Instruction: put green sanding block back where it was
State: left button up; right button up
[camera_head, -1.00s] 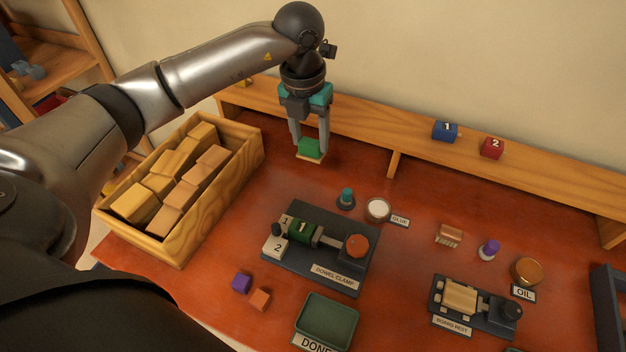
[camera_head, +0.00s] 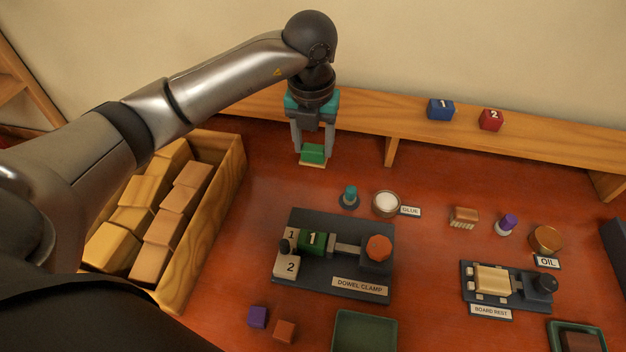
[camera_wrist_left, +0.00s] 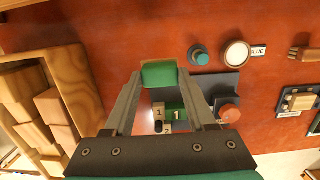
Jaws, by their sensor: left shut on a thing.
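The green sanding block (camera_head: 313,153), green with a thin tan underside, is between the fingers of my left gripper (camera_head: 312,148). That gripper is shut on it and points down at the back of the red bench, in front of the raised wooden shelf. In the left wrist view the block (camera_wrist_left: 159,74) sits between the fingertips (camera_wrist_left: 160,82). I cannot tell whether its underside touches the bench. My right gripper is not in view.
A wooden crate of blocks (camera_head: 232,165) stands to the left. The shelf (camera_head: 560,135) holds a blue block (camera_head: 440,109) and a red block (camera_head: 491,119). The dowel clamp (camera_head: 345,270), teal-topped bottle (camera_head: 349,196) and glue pot (camera_head: 386,203) stand nearer. Bench around the block is clear.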

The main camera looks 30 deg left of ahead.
pick_arm(q)
notch_tip(320, 180, down, 10)
jog(key=shift+f+b, duration=0.25)
jog(key=shift+b, duration=0.3)
jog(key=shift+f, duration=0.15)
jog(key=o, duration=1.3)
jog(key=shift+r, duration=0.5)
jog(key=r, duration=0.3)
jog(key=s+r+p, duration=0.1)
jog(key=r, duration=0.7)
jog(key=shift+s+d+r, duration=0.15)
jog(key=shift+s, duration=0.05)
